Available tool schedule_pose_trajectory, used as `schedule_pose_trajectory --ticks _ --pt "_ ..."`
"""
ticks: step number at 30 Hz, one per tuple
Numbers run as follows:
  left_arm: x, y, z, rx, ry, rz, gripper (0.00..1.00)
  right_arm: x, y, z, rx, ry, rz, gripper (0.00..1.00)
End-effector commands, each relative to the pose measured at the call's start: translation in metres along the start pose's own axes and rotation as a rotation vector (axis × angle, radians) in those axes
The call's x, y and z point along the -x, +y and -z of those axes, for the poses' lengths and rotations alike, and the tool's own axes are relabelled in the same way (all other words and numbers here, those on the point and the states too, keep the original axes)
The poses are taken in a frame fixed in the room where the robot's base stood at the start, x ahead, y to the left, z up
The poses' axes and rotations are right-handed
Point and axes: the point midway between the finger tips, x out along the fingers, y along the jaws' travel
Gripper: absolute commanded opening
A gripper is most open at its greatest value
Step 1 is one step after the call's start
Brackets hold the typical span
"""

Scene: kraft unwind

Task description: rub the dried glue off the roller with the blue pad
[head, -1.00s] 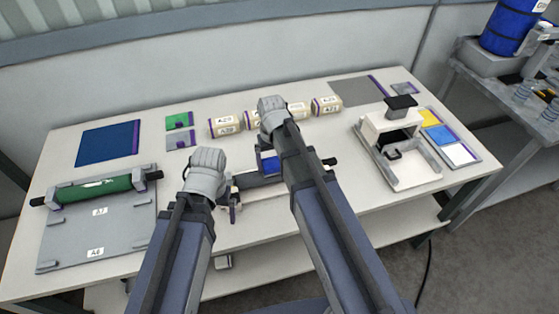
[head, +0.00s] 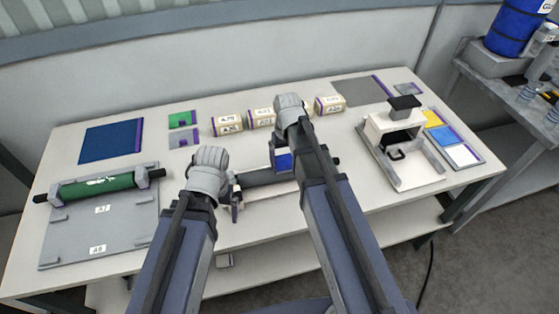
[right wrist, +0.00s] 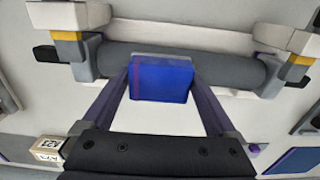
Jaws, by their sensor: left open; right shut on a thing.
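The blue pad (head: 283,161) is held in my right gripper (right wrist: 160,85), whose dark fingers close on its two sides. In the right wrist view the blue pad (right wrist: 161,79) lies over the dark grey roller (right wrist: 225,70) and appears to touch it. The dark grey roller (head: 258,178) lies across a white cradle in the middle of the table, partly hidden by my right arm. No glue is visible on its shown surface; any under the pad is hidden. My left gripper (head: 235,200) is open near the cradle's left end, its fingers partly hidden.
Several labelled boxes (head: 228,126) stand behind the arms. A white stand (head: 392,130) and a coloured-square tray (head: 461,155) are at the right.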

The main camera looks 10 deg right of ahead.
Motion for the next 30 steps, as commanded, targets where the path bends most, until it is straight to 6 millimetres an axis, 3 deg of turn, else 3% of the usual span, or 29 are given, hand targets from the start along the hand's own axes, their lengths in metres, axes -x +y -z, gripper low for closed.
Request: schedule_pose_trajectory --ticks 13,30 --pt "0.006 -0.001 0.000 0.000 0.000 0.000 0.98 0.006 0.002 0.000 0.000 0.000 0.000 0.41" --pt "0.059 -0.006 -0.004 0.000 0.000 0.000 0.98 0.059 0.002 0.000 0.000 0.000 0.000 0.41"
